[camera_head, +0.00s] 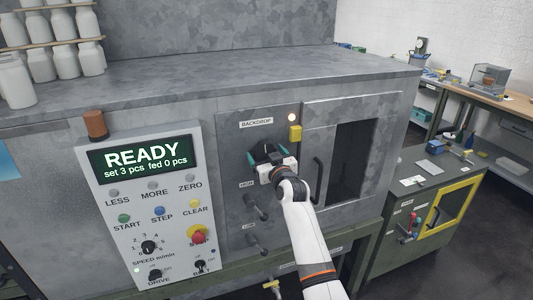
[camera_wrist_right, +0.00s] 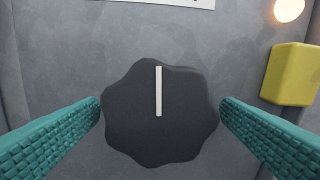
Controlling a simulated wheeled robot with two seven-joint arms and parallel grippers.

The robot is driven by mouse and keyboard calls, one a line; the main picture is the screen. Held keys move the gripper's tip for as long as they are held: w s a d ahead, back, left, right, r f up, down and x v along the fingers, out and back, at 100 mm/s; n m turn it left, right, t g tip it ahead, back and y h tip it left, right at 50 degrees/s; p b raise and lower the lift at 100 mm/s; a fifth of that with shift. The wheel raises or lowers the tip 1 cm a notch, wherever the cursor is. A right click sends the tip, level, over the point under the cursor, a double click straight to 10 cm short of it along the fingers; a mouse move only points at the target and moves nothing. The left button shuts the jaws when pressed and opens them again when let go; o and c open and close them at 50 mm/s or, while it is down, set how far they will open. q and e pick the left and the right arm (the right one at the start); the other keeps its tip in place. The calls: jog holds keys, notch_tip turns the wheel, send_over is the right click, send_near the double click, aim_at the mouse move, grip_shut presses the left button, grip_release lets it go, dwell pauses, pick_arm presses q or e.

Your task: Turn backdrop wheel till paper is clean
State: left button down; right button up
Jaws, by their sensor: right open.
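The backdrop wheel (camera_wrist_right: 135,120) is a dark, lobed knob with a white line that points straight up in the right wrist view. In the head view, the wheel (camera_head: 267,150) shows partly under the BACKDROP label (camera_head: 256,124), mostly hidden by my right gripper (camera_head: 267,160). My right gripper is open, and its two teal fingers sit on the left and right of the wheel in the wrist view (camera_wrist_right: 160,108). Their tips are close to the wheel's edges; I cannot tell whether they touch. No backdrop paper is clearly visible; the opening (camera_head: 352,160) to the right is dark inside. My left gripper is not in view.
A yellow block (camera_head: 295,133) and a lit lamp (camera_head: 292,117) are right of the wheel. A door handle (camera_head: 317,180) stands out further right. The control panel (camera_head: 112,205) at left reads READY, set 3 pcs, fed 0 pcs.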

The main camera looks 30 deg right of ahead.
jog(key=shift+w, duration=0.1)
jog(key=c, duration=1)
jog(key=shift+m, duration=0.3)
jog(key=m, duration=0.2)
jog(key=shift+m+p, duration=0.4)
jog(key=m, duration=0.3)
jog(key=shift+m+p, duration=0.3)
jog(key=shift+p, duration=0.1)
jog(key=m+p, duration=0.1)
jog(key=m, duration=0.3)
jog(key=shift+r, duration=0.1)
jog(key=shift+m+p, duration=0.35)
jog(key=shift+m, duration=1.45)
